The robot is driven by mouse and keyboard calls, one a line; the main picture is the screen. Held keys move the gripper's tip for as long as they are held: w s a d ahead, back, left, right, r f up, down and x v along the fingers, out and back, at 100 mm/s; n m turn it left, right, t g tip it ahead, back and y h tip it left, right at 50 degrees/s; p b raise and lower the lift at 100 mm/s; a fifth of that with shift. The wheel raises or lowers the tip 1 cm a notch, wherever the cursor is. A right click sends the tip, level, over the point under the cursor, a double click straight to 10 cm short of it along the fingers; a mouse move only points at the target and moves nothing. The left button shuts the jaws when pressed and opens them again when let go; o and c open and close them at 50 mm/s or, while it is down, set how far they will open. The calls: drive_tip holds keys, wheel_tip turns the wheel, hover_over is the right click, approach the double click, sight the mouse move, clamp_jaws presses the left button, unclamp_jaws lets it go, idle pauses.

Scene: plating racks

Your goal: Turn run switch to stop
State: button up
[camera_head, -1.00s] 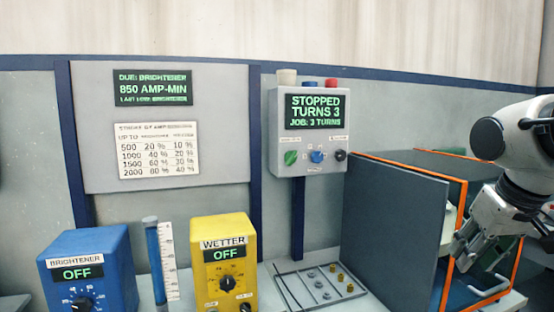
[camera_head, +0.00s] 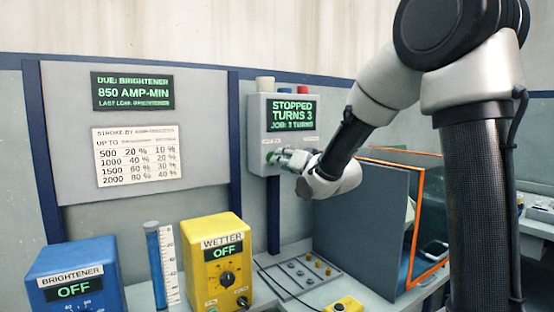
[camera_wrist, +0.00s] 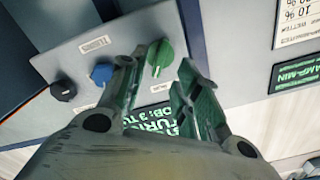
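The grey control box (camera_head: 257,125) hangs on the back wall, and its green display (camera_head: 291,116) reads STOPPED, TURNS 3, JOB: 3 TURNS. In the wrist view the box appears upside down, with a green knob (camera_wrist: 160,56), a blue knob (camera_wrist: 101,74) and a black knob (camera_wrist: 63,90) in a row. In the head view my gripper (camera_head: 283,158) is at the box's lower front, and my wrist covers the other knobs.
White, blue and red caps top the box. Below stand a yellow WETTER unit (camera_head: 205,252) and a blue BRIGHTENER unit (camera_head: 60,268), both reading OFF. A dark panel (camera_head: 350,235) with an orange-edged frame (camera_head: 417,240) stands right of the box, under my arm.

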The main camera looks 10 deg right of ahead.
drive_tip(key=shift+x, duration=2.3)
clamp_jaws()
